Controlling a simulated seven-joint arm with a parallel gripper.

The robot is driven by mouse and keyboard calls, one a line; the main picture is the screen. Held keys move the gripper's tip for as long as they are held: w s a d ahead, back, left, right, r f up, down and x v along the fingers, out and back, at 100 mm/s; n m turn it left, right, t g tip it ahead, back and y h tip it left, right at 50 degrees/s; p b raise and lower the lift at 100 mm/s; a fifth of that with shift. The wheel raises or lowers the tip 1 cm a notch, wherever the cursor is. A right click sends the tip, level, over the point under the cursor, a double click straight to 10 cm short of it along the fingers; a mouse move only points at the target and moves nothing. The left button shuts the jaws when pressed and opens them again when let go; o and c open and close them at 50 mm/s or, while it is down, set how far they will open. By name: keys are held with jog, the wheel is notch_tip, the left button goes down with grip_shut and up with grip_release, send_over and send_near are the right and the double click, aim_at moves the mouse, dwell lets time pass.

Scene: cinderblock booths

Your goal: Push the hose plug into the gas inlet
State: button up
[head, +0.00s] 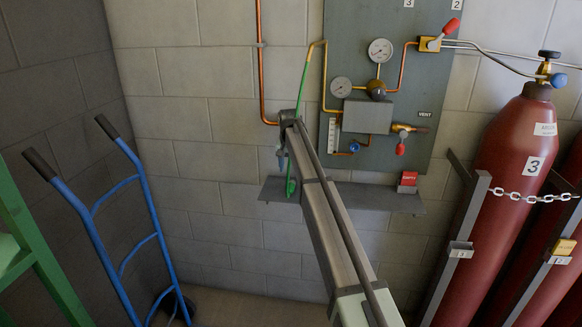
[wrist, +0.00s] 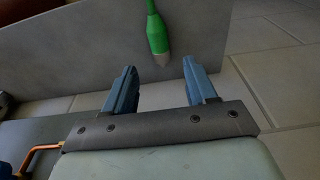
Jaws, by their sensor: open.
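The green hose (head: 303,85) hangs from the brass pipe at the panel's left edge. Its green plug (head: 290,187) hangs low beside the shelf; it also shows in the wrist view (wrist: 157,30) with a pale tip pointing down. My gripper (head: 281,156) is at the end of the arm, above the plug in the head view, mostly hidden by the wrist. In the wrist view my gripper (wrist: 160,66) has its two blue fingers apart and empty, with the plug in the gap's line beyond the fingertips. I cannot tell which panel fitting is the gas inlet.
A grey panel (head: 440,75) holds gauges, valves and copper pipes. A blue hand truck (head: 135,235) stands left, red cylinders (head: 515,150) stand right. My arm covers part of the shelf.

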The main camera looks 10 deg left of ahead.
aim_at(291, 184)
jog(key=shift+w+f, duration=0.2)
jog(key=shift+f, duration=1.25)
jog(key=shift+w+f, duration=0.25)
jog(key=shift+f, duration=1.2)
jog(key=shift+w+f, duration=0.2)
jog(key=shift+f, duration=1.25)
jog(key=shift+c, duration=0.4)
grip_shut()
jog(key=shift+r, duration=0.1)
jog(key=shift+r, duration=2.45)
